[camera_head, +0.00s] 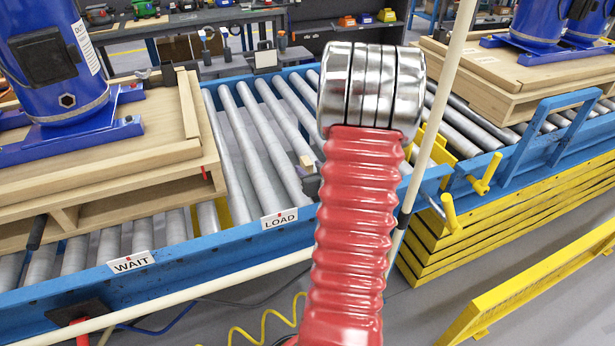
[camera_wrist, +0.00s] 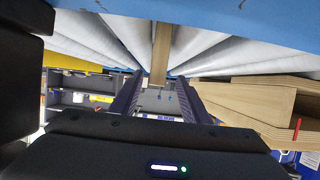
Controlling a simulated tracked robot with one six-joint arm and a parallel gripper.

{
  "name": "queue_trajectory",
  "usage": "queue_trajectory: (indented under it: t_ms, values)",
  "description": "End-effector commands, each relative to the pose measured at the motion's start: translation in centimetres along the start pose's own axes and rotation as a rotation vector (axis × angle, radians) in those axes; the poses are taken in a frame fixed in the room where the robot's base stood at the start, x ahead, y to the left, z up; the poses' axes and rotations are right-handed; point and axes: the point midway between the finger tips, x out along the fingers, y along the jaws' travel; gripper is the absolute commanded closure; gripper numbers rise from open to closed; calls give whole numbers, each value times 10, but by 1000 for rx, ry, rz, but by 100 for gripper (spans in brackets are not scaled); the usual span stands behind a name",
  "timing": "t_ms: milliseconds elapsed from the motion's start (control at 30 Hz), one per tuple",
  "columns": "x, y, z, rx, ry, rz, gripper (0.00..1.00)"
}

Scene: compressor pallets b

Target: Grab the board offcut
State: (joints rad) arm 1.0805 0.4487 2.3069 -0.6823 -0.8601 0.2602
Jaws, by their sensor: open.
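The board offcut (camera_wrist: 161,52) is a narrow light-wood strip lying on the grey rollers in the wrist view. In the camera head view a small end of the offcut (camera_head: 306,161) shows on the rollers, just left of my red arm, which hides the area to its right. My gripper (camera_wrist: 160,80) is open in the wrist view, with one dark finger on each side of the offcut's line. The near end of the strip appears between the fingertips, with a gap on both sides. I cannot tell how deep it sits between them.
The roller conveyor has a blue side rail (camera_head: 190,248) with WAIT (camera_head: 131,262) and LOAD (camera_head: 279,218) signs. A wooden pallet (camera_head: 120,195) bearing a blue compressor (camera_head: 62,60) stands at left; another pallet (camera_head: 490,75) is at right. Rollers left of the offcut are clear.

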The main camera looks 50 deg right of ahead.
Motion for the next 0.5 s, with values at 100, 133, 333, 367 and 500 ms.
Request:
queue_trajectory:
  t_ms: [100, 133, 333, 367, 500]
  values:
    - [13, 3, 1, 0, 0, -1, 58]
    - [17, 4, 0, 0, 0, -1, 58]
    - [40, 5, 1, -1, -1, -2, 58]
    - [42, 5, 1, -1, -1, -1, 58]
    - [45, 5, 0, 0, 0, 0, 58]
